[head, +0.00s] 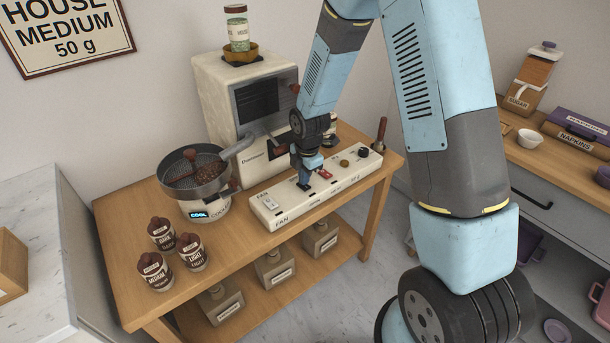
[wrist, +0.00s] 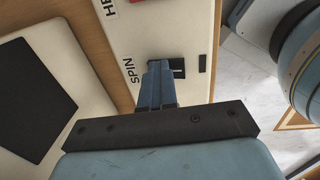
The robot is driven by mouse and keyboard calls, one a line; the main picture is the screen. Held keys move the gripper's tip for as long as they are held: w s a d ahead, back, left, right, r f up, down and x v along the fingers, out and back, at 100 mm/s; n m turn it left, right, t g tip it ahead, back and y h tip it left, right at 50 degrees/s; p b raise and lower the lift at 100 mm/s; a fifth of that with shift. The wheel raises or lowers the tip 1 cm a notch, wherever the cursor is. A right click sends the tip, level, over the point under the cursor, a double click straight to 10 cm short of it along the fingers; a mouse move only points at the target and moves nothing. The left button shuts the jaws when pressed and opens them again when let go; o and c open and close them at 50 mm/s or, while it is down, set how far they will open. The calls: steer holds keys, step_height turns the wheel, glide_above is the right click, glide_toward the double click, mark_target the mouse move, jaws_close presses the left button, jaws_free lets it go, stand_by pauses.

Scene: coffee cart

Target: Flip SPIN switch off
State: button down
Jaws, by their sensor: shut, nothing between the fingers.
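The white switch panel (head: 283,210) lies along the front of the wooden table. In the wrist view the SPIN label (wrist: 130,70) shows on the panel, beside a dark switch (wrist: 178,67). My gripper (wrist: 156,70) is shut and empty, its fingertips over or against that switch, partly covering it. I cannot tell whether they touch it or which way the switch is set. In the head view my gripper (head: 304,184) points down onto the middle of the panel, left of a red switch (head: 324,173). A white FAN switch (head: 270,203) sits at the panel's left end.
A cream roaster (head: 215,90) stands behind the panel. A cooling pan with beans (head: 196,178) and several labelled jars (head: 191,250) stand to the left. A sign (head: 65,35) hangs on the wall.

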steer(key=shift+s+d+r, duration=0.1)
steer(key=shift+s+d, duration=0.15)
steer(key=shift+s, duration=0.15)
steer(key=shift+r, duration=0.25)
step_height(320, 180, up, 13)
steer(key=w+a, duration=0.1)
steer(key=shift+w+r, duration=0.15)
steer(key=shift+w, duration=0.1)
stand_by(0.3)
